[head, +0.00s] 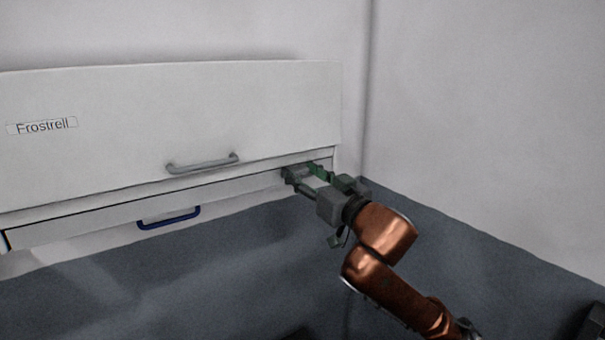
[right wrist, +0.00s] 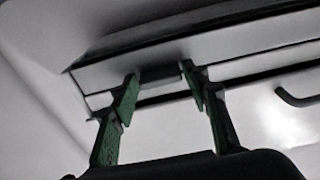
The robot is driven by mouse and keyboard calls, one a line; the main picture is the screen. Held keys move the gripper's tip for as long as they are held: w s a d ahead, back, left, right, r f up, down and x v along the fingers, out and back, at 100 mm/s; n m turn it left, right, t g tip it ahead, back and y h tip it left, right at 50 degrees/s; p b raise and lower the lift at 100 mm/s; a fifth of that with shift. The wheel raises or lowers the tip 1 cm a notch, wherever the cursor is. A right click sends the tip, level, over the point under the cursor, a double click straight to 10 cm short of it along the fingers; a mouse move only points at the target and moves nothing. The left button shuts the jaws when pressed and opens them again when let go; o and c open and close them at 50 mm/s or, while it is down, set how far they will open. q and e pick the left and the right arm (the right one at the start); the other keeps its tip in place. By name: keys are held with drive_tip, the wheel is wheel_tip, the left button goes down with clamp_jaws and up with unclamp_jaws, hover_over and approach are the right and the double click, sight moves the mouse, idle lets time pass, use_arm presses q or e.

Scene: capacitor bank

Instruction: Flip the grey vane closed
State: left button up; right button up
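A white wall unit labelled "Frostrell" has a wide upper panel (head: 170,125) with a grey bar handle (head: 202,163). Below it a narrow flap (head: 100,217) carries a blue handle (head: 168,217). I cannot tell for sure which part is the grey vane. My right gripper (head: 306,178) is at the unit's lower right end. In the right wrist view its green fingertips (right wrist: 160,90) stand apart at the slot, with a short dark grey piece (right wrist: 160,76) showing between them. I cannot tell whether they touch it. My left gripper is out of view.
A plain wall (head: 490,120) meets the unit's wall in a corner just right of the unit. The dark blue-grey area (head: 240,270) below the unit looks clear. A dark object (head: 592,322) is cut off at the lower right edge.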

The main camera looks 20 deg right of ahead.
drive_tip(key=shift+o, duration=1.3)
drive_tip(key=v, duration=1.2)
drive_tip(key=shift+d, duration=0.1)
